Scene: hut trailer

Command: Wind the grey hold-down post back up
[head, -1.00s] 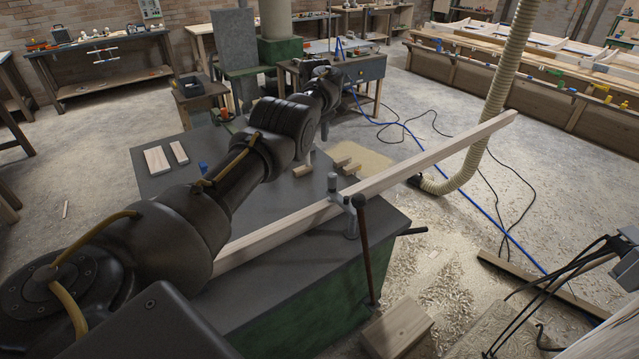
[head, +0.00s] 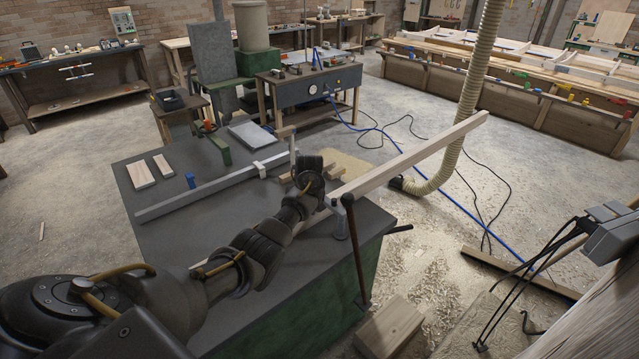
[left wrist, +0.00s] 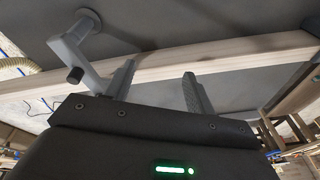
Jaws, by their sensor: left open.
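The grey hold-down post (head: 341,225) stands on the dark bench top beside a long pale beam (head: 420,153). In the left wrist view the post (left wrist: 84,24) has a bent grey arm (left wrist: 78,57) with a dark-tipped end (left wrist: 75,76); that arm reaches across the beam (left wrist: 220,52). In the head view my wrist hides the fingers and part of the post's top. My right gripper is out of view.
A dark lever rod (head: 357,250) rises at the bench's front corner. A long grey bar (head: 195,196), two wood pieces (head: 140,175) and a blue piece (head: 190,181) are on the bench. A ribbed hose (head: 472,95) stands behind the beam. A wood block (head: 390,325) lies in front.

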